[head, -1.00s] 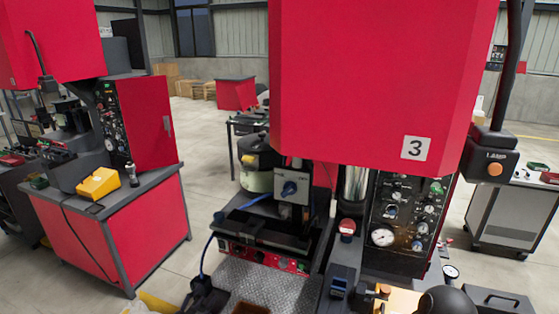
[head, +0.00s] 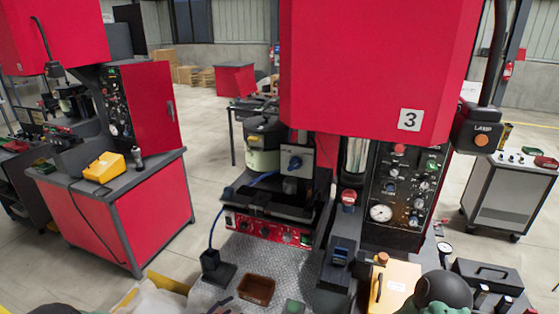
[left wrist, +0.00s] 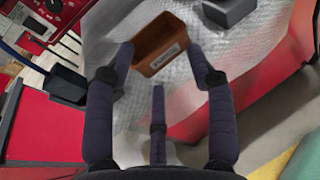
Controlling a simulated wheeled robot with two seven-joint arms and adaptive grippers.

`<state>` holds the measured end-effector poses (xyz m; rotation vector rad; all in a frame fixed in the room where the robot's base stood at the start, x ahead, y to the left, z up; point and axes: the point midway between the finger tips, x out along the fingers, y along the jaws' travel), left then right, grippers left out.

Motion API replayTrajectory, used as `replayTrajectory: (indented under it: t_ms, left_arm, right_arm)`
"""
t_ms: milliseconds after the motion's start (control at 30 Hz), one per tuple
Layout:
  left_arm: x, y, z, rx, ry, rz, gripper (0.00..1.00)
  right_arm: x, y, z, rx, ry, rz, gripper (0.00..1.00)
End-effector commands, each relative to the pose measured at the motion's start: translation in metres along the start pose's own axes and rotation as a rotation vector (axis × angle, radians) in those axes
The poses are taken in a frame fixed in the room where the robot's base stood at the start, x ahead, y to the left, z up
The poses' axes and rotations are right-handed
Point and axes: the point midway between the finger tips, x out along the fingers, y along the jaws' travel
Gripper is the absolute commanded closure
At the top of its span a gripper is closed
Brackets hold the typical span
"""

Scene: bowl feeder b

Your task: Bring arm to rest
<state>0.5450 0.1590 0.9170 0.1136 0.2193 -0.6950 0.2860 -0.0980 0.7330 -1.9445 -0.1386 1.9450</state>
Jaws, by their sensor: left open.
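My left gripper (left wrist: 160,58) shows in the left wrist view with its dark fingers spread apart and nothing between them. Its fingertips appear above or short of a small brown bin (left wrist: 160,44), and I cannot tell the gap. The same brown bin (head: 256,289) sits on the metal plate of the bench in the head view. Dark tips at the bottom edge of the head view, left of the bin, may be my left gripper. My right gripper is in neither view.
The red press housing marked 3 (head: 375,65) hangs over the bench, with a gauge panel (head: 395,200) below. A black stand with a blue cable (head: 212,265) is left of the bin. A tan box (head: 395,285) stands right.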

Motion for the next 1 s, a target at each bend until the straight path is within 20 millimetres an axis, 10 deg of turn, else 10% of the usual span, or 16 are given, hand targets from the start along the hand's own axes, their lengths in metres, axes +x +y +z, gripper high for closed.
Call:
replayTrajectory:
  t_ms: [233, 500, 800, 1000]
  left_arm:
    - [-0.009, -0.1, -0.061, 0.143, 0.223, -0.353, 0.45]
    - [-0.073, -0.193, -0.144, 0.506, 0.474, -0.815, 0.45]
    - [-0.13, -0.214, -0.205, 1.076, 0.559, -1.17, 0.45]
    - [-0.129, -0.212, -0.219, 1.486, 0.472, -1.262, 0.45]
  right_arm:
    - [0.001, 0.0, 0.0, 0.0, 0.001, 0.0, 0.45]
    - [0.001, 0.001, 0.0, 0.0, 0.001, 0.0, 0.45]
    - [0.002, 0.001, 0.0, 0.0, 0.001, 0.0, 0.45]
    - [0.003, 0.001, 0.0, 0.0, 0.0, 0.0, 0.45]
